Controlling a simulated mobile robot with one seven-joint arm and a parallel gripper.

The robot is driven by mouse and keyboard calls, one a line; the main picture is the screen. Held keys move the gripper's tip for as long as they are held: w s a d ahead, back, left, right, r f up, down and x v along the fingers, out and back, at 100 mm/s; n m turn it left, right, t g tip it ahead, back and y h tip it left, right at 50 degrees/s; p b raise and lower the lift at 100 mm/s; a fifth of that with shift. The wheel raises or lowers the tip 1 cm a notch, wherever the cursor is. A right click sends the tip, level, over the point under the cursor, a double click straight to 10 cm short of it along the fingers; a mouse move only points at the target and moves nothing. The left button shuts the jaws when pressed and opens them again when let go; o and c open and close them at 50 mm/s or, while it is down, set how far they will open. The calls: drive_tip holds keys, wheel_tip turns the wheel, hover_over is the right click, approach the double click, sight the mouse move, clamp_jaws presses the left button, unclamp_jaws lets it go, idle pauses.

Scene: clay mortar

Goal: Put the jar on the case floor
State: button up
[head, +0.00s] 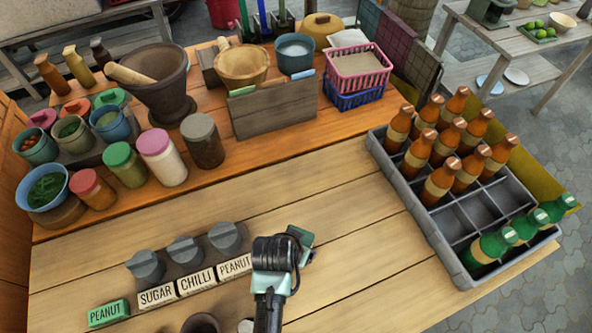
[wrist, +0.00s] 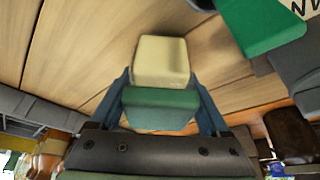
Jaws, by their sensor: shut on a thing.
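My gripper (head: 291,250) is shut on a small green and cream block (head: 301,236) above the front of the table. In the wrist view the block (wrist: 160,98) sits between the two blue fingers, and I cannot tell whether it is a jar. Lidded jars stand at the left: a red one (head: 93,189), a green one (head: 124,165), a pink one (head: 162,157) and a dark brown one (head: 203,141). The grey bottle case (head: 443,249) is at the right, with brown bottles (head: 440,180) at the back, green-topped bottles (head: 488,247) in front and some empty cells (head: 467,214) between.
Grey knobs (head: 185,251) stand behind SUGAR, CHILLI and PEANUT labels (head: 195,282) left of my gripper. A green PEANUT block (head: 108,313) lies at the front left. A mortar (head: 150,85) and a wooden box (head: 275,106) stand behind. Bare tabletop (head: 350,200) separates gripper and case.

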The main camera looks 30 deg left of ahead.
drive_tip(key=o, duration=1.5)
drive_tip(key=shift+f, duration=0.1)
drive_tip(key=v, duration=1.2)
drive_tip(key=shift+p, duration=0.4)
